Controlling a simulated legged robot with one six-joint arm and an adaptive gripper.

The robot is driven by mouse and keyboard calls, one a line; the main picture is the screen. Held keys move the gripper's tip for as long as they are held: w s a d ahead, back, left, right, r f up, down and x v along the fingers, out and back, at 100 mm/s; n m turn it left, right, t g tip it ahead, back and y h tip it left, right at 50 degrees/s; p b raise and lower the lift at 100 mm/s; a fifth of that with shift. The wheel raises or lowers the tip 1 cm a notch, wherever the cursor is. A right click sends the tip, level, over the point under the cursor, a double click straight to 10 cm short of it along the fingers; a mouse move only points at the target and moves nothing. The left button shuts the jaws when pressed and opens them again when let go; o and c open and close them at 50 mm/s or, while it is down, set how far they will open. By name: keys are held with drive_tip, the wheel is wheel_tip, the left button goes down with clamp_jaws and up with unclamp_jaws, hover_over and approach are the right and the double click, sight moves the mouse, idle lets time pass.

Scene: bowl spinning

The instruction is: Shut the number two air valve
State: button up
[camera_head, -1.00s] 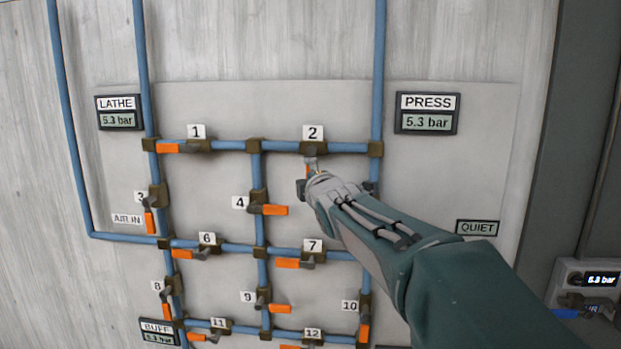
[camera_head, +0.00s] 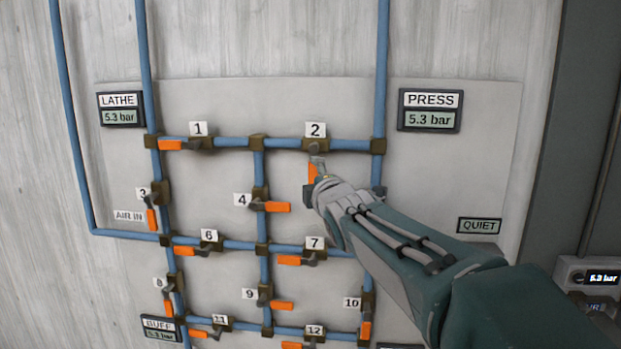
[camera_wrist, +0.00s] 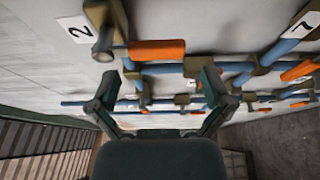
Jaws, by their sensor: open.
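The number two valve (camera_head: 316,145) sits on the top horizontal blue pipe, under its "2" label (camera_head: 315,130). Its orange handle (camera_head: 312,173) points down, across the pipe. My gripper (camera_head: 316,192) is open just below the handle. In the wrist view its fingers (camera_wrist: 162,88) are spread wide with nothing between them. The handle looks clear of both fingers, though my gripper may hide its lower end in the head view.
Valve 1 (camera_head: 198,144) is left on the same pipe, its handle along the pipe. Valves 4 (camera_head: 261,204) and 7 (camera_head: 313,257) are close to my gripper. The PRESS display (camera_head: 430,119) and LATHE display (camera_head: 121,117) both read 5.3 bar. QUIET shows on a sign (camera_head: 479,226).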

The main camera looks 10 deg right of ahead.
drive_tip(key=s, duration=0.7)
drive_tip(key=shift+s+d, duration=0.2)
drive_tip(key=shift+s, duration=0.2)
drive_tip(key=s+d+f+m+g+h, duration=0.1)
drive_tip(key=s+d+f+m+g, duration=0.1)
drive_tip(key=s+f+m+g, duration=1)
drive_tip(key=s+f+m, duration=0.7)
drive_tip(key=s+f, duration=0.6)
drive_tip(key=shift+s+h, duration=0.3)
drive_tip(key=shift+s, duration=0.1)
